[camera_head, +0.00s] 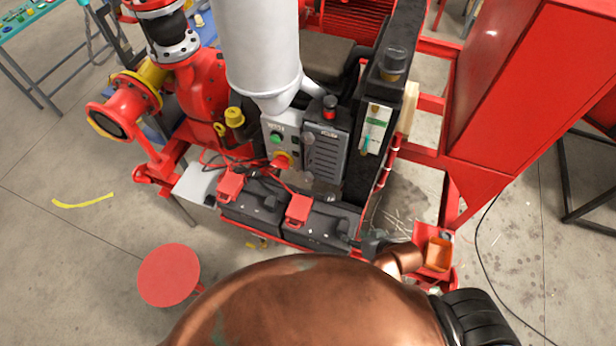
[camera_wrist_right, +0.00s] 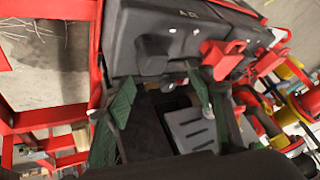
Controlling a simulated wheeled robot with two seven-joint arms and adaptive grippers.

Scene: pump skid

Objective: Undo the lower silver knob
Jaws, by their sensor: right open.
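My right gripper (camera_head: 376,244) is small and dark in the head view, at the right end of the black batteries, partly hidden by my copper-coloured arm. In the right wrist view its two green-padded fingers (camera_wrist_right: 161,82) are apart, with nothing clearly held between them. I cannot tell for certain which is the lower silver knob. My left gripper is not in view.
Two black batteries (camera_head: 322,226) with red terminal covers (camera_head: 299,209) sit in the red frame. A grey control box (camera_head: 325,152) stands behind them. An orange container (camera_head: 438,254) is at the right. A red round plate (camera_head: 169,274) stands at front left. Open floor lies left.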

